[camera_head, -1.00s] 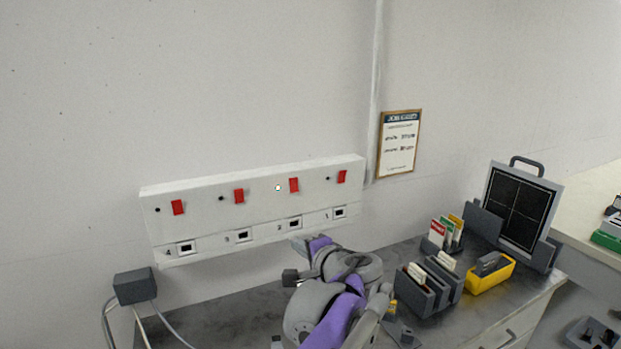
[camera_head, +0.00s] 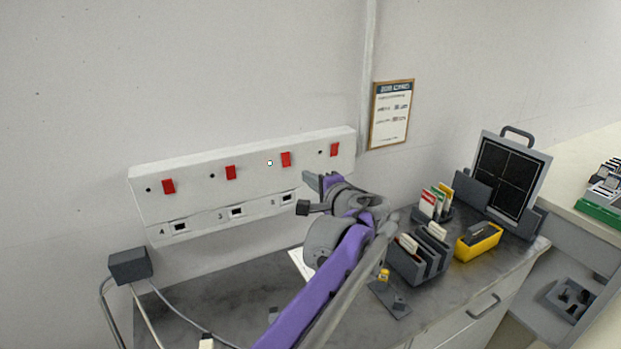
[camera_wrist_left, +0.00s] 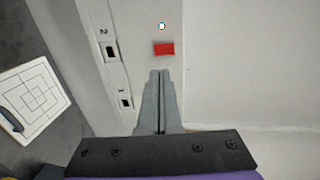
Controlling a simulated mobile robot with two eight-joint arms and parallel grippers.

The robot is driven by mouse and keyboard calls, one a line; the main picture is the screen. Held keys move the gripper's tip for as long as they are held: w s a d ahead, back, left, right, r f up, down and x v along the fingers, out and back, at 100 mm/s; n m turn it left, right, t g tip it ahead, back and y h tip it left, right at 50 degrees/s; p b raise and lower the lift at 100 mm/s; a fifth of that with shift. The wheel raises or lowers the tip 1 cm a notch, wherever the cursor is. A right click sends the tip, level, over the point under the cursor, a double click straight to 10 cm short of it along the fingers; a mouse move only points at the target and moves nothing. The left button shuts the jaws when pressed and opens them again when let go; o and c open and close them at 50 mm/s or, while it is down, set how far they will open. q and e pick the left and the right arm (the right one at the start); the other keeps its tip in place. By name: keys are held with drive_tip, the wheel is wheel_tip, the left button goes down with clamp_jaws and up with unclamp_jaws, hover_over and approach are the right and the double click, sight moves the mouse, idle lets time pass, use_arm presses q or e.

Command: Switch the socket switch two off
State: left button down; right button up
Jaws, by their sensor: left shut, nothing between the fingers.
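A white socket panel (camera_head: 200,205) is on the wall with several red switches in a row and numbered sockets below. The red switch above socket two (camera_head: 286,159) also shows in the left wrist view (camera_wrist_left: 164,49). The indicator beside it (camera_head: 270,163) looks lit, pale with a teal edge, and shows in the wrist view too (camera_wrist_left: 162,26); the other indicators look dark. My left gripper (camera_head: 308,179) is shut and empty, just below and right of that switch in the head view. In the wrist view its fingertips (camera_wrist_left: 160,73) point at the switch, with a visible gap. The arm hides socket one in the head view.
A grey counter (camera_head: 215,300) runs below the panel. A grey box with cables (camera_head: 130,265) is at the left. Grey card holders (camera_head: 418,262), a yellow bin (camera_head: 480,242) and a black-faced panel on a stand (camera_head: 507,175) are at the right. A framed notice (camera_head: 391,113) hangs on the wall.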

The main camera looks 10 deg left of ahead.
sight(287, 163)
use_arm(q)
drive_tip(key=p+x, duration=0.1)
drive_tip(key=x, duration=0.9)
drive_tip(key=shift+w+a, duration=0.2)
drive_tip(key=shift+w, duration=0.05)
use_arm(e)
drive_tip(key=shift+w+r, duration=0.35)
drive_tip(key=shift+r, duration=0.4)
use_arm(q)
drive_tip(key=shift+f, duration=0.1)
